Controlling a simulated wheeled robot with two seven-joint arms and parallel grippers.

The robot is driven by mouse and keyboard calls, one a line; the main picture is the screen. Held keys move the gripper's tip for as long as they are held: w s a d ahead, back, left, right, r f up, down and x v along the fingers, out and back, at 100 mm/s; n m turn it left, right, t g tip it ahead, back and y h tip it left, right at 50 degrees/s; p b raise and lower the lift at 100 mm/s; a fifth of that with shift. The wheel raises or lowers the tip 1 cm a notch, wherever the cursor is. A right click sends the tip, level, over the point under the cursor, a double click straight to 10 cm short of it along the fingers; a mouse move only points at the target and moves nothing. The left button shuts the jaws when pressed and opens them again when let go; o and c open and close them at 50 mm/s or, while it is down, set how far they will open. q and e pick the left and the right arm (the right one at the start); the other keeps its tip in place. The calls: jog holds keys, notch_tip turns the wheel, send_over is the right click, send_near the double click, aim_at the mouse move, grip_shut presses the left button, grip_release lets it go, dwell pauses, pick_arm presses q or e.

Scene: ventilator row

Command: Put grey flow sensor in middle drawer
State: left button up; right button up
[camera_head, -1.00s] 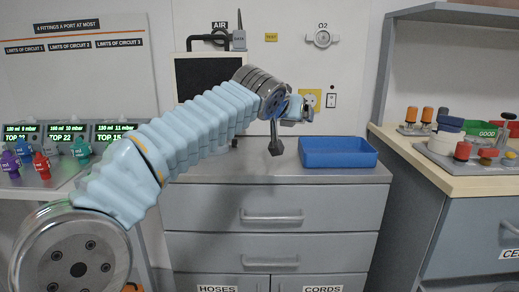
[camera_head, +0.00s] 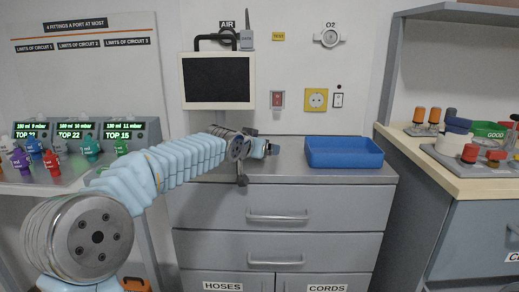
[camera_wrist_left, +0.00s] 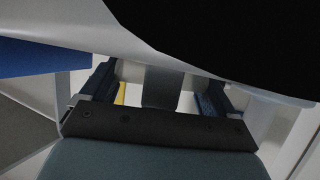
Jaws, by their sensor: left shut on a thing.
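My left gripper (camera_head: 272,149) is above the grey counter, left of the blue tray, its fingers small and pointing right. In the left wrist view its two dark fingers (camera_wrist_left: 160,92) stand on either side of a plain grey piece (camera_wrist_left: 163,86), which I take to be the grey flow sensor. The head view does not show it clearly. The grey cabinet below has an upper wide drawer (camera_head: 340,207) and a second wide drawer (camera_head: 340,247) under it, both shut. Lower fronts carry the labels HOSES and CORDS. My right gripper is not in view.
The blue tray (camera_head: 344,153) stands on the counter's right. A monitor (camera_head: 216,82) is on the wall behind. Coloured fittings and displays fill the left bench (camera_head: 60,185). The right bench (camera_head: 440,165) holds coloured parts and a green GOOD tray (camera_head: 489,130).

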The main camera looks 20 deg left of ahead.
pick_arm(q)
jog(key=shift+f, duration=0.2)
jog(key=o, duration=0.8)
jog(key=shift+r, duration=0.1)
jog(key=shift+r, duration=0.1)
